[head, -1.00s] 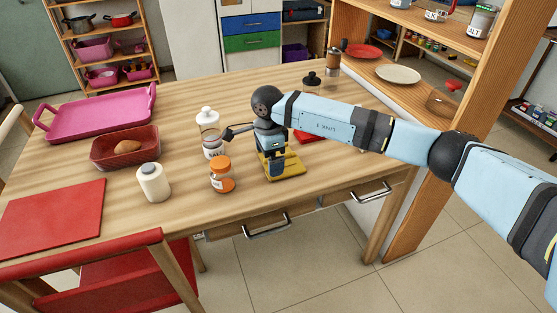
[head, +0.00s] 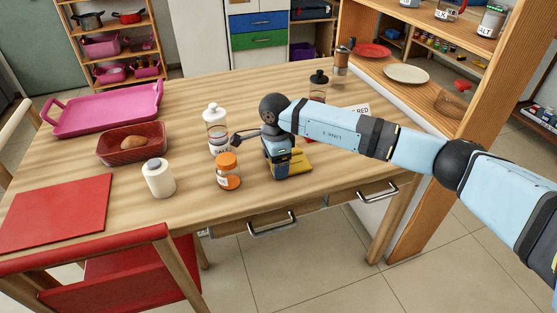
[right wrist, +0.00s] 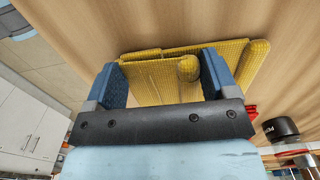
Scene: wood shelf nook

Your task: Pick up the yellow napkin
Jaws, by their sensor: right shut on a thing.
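The yellow napkin (head: 298,162) is at the front right of the wooden table, partly hidden by my right gripper. My right gripper (head: 279,172) comes down on it from above. In the right wrist view, the napkin (right wrist: 160,80) lies between the two blue fingers of my right gripper (right wrist: 162,70), which is shut on it. The napkin looks folded, with a rounded roll near the right finger. I cannot tell whether it is clear of the tabletop. My left gripper is not in view.
An orange-lidded jar (head: 228,172) and a white-topped bottle (head: 215,135) stand just left of the gripper. A white jar (head: 158,178), a red basket (head: 118,155) with bread and a pink tray (head: 105,112) are further left. A wooden shelf (head: 465,125) borders the right.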

